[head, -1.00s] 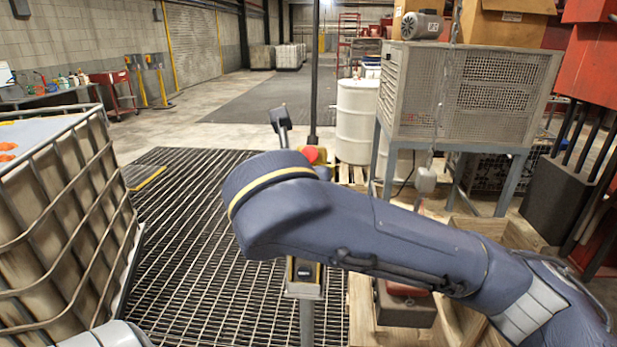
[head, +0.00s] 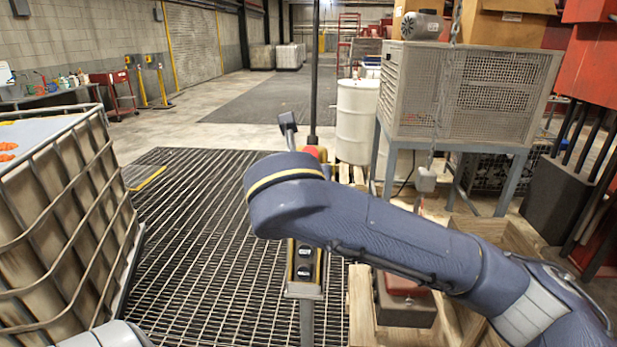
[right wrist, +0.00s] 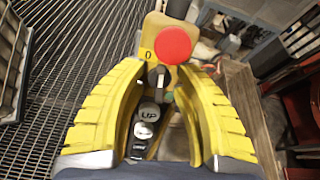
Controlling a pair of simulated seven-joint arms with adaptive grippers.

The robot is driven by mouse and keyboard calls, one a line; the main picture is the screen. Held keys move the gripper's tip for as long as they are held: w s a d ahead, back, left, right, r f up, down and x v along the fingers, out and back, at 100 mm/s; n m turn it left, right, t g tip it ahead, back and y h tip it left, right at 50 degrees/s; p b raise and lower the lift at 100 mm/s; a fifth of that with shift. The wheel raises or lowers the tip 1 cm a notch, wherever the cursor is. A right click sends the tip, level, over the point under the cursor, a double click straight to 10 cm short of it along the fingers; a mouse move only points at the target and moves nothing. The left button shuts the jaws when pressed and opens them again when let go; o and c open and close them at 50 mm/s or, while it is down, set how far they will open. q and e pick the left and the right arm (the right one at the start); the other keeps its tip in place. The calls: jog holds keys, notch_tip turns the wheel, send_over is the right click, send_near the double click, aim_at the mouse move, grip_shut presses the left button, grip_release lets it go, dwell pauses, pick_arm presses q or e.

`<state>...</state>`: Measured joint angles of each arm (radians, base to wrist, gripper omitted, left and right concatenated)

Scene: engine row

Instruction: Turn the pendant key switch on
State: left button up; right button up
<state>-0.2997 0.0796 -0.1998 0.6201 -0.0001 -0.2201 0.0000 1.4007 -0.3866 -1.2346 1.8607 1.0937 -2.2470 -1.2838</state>
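The yellow pendant (head: 304,262) stands on a post in the head view, its middle hidden behind my right arm. Its red mushroom button (right wrist: 173,44) shows at the top in the right wrist view. Below the button is the dark key switch (right wrist: 158,75), with a "0" mark at its upper left and a green part to its lower right. White-labelled push buttons (right wrist: 148,113) sit lower down. My right gripper (right wrist: 161,68) is open, its yellow fingers on either side of the key; I cannot tell whether they touch it. My left gripper is out of view.
A caged tank (head: 60,220) stands at left on the floor grating (head: 200,220). At right are a wooden pallet or crate (head: 360,305), a mesh-sided unit on a stand (head: 480,90) and a hanging chain (head: 440,110). A white drum (head: 357,120) stands behind.

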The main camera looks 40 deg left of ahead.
grip_shut()
jog(key=shift+m, duration=2.2)
jog(key=shift+o, duration=0.5)
grip_release()
jog(key=shift+s, duration=0.1)
